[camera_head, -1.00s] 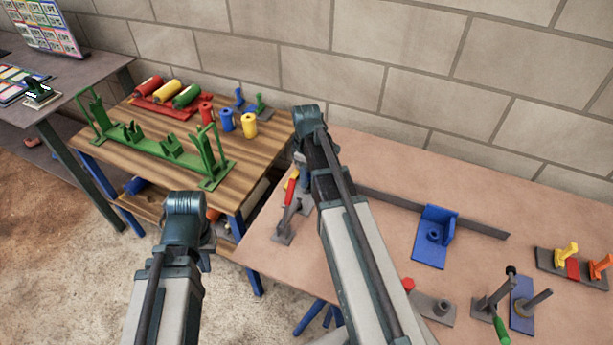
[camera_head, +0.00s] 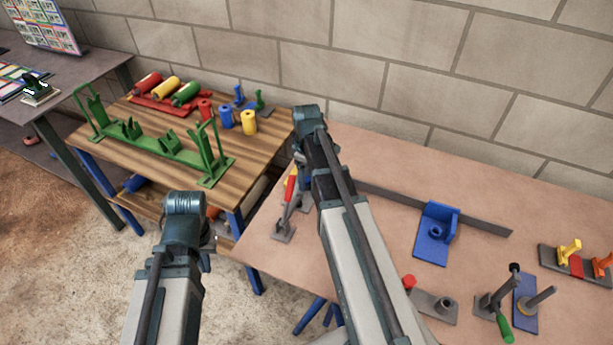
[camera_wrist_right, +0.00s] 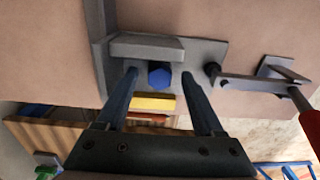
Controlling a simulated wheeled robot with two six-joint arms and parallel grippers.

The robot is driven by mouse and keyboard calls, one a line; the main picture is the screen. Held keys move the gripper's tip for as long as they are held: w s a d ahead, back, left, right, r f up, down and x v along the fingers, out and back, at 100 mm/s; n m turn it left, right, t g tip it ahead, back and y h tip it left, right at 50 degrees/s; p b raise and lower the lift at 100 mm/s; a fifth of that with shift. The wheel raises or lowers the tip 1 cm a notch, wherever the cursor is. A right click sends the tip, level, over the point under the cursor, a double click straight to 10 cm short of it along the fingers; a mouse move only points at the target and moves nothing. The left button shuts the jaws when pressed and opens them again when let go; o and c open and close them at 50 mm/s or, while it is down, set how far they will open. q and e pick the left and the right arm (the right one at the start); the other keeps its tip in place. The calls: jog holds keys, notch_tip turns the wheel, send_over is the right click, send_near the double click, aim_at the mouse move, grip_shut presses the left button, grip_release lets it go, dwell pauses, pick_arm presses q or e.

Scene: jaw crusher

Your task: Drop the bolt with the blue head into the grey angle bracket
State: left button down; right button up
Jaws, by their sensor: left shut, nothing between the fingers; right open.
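The bolt's blue hexagonal head (camera_wrist_right: 160,78) shows between the two fingers of my right gripper (camera_wrist_right: 158,76), in the right wrist view. The fingers are open, with a gap on each side of the head. The grey angle bracket (camera_wrist_right: 146,47) lies behind the head, which appears over its base. The shank is hidden, so I cannot tell how deep it sits. In the head view my right gripper (camera_head: 300,152) is at the table's left back part, and the arm hides the bracket. My left gripper (camera_head: 205,240) hangs over the floor gap, its fingers mostly hidden, empty.
A yellow block (camera_wrist_right: 153,103) lies just below the bolt head in the wrist view. A grey lever clamp (camera_wrist_right: 250,82) with a red handle stands to the right. A blue angle bracket (camera_head: 431,250) and several clamps stand further right. A wooden table (camera_head: 243,165) is at left.

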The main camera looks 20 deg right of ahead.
pick_arm(q)
notch_tip(320, 180, up, 14)
jog(key=p, duration=1.4)
pick_arm(e)
notch_tip(320, 180, up, 14)
pick_arm(q)
jog(key=shift+f, duration=0.15)
pick_arm(e)
jog(key=shift+f, duration=0.1)
